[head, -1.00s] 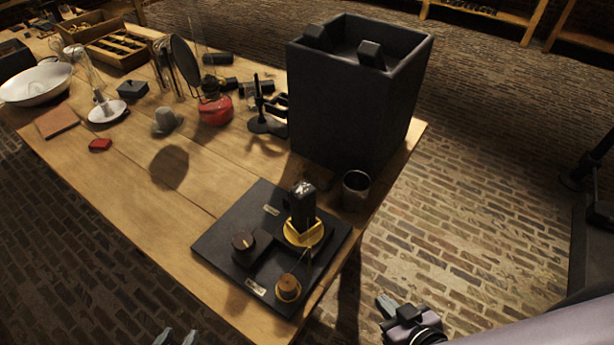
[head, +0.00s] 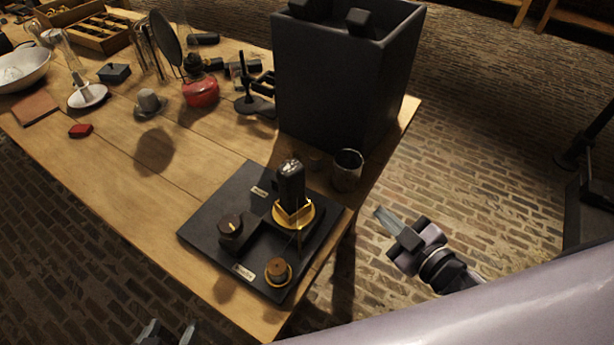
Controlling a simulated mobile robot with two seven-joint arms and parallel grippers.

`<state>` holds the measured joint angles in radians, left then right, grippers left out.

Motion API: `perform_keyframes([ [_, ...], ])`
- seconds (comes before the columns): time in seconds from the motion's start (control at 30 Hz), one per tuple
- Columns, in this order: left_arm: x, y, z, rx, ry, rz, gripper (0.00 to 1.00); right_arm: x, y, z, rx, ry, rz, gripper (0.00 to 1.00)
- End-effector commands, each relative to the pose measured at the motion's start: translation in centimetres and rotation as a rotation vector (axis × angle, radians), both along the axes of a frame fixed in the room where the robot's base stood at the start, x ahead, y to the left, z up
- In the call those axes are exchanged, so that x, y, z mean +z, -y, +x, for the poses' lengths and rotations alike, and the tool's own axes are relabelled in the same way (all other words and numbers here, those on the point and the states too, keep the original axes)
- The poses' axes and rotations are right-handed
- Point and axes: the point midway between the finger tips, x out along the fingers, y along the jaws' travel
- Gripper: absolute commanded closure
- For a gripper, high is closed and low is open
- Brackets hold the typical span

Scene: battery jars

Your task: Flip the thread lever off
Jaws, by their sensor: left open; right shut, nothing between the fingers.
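A black board (head: 205,215) lies at the near right corner of the wooden table. A thin thread-like line runs down from the bracket side. My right gripper (head: 380,214) is shut and empty, right of the board and beyond the table edge, apart from the lever. My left gripper (head: 166,332) is open and empty at the bottom edge, mostly cut off by the frame.
A tall black bin (head: 335,95) stands behind the board. A metal cup (head: 347,170) stands between the bin and the board at the right edge. A red lamp (head: 200,92), a grey weight (head: 149,103) and a small red object (head: 80,130) are farther left.

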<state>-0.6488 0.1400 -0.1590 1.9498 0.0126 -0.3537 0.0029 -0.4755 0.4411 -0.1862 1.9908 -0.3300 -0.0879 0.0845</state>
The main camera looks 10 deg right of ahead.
Motion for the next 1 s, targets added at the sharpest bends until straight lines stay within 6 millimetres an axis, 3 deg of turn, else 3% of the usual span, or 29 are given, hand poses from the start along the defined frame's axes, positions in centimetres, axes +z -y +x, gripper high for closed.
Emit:
perform_keyframes([
  [0.03,-1.5,0.0,0.0,0.0,0.0,0.0,0.29,1.2,0.1,1.3,0.085,0.11,-0.093,1.0],
  [0.1,-2.4,0.0,0.0,0.0,-0.001,0.0,0.29,3.4,-0.3,2.4,0.2,0.242,-0.215,1.0],
  [0.3,-4.5,0.0,0.0,0.0,-0.001,0.0,0.29,6.9,-1.8,2.9,0.519,0.513,-0.536,1.0],
  [0.6,-5.6,0.0,0.0,0.0,-0.001,0.0,0.29,7.5,-2.2,2.2,0.754,0.634,-0.782,1.0],
  [1.0,-5.5,0.0,0.0,0.0,-0.001,0.0,0.29,7.6,-2.2,2.2,0.759,0.636,-0.791,1.0],
])
